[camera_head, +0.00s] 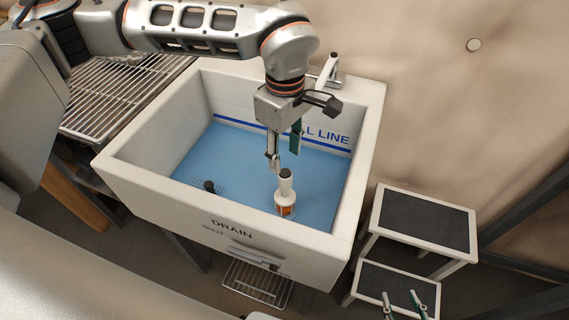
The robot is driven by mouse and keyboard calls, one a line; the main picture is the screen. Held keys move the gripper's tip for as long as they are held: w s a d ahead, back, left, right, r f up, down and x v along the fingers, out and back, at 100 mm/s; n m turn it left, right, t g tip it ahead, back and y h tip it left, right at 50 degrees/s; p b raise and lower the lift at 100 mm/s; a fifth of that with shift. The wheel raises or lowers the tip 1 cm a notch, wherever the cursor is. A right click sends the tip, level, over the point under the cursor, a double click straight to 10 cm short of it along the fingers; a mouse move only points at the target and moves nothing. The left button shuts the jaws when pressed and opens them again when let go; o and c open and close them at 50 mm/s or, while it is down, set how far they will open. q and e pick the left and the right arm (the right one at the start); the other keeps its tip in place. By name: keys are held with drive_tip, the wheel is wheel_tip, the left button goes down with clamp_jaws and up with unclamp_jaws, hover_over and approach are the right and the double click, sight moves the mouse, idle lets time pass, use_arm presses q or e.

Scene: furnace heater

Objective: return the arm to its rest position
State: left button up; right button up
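My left gripper (285,155) comes in from the left and hangs over the white sink (122,172), pointing down. Its two fingers are apart, with nothing visible between them. A small pale bottle-like object (285,193) with a dark top and an orange-brown band stands upright in the sink, just below the fingertips. I cannot tell whether a fingertip touches it. My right gripper (402,306) shows only its two finger ends at the bottom edge, apart and empty, in front of the lower step.
Blue water fills the sink bottom, with a dark drain piece (209,186) at left. A tap (329,70) stands at the back rim. A wire rack (115,90) lies left. A two-step stool (425,220) stands right. A drain handle (255,257) juts from the sink front.

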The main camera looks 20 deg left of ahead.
use_arm(q)
drive_tip(key=shift+r, duration=0.5)
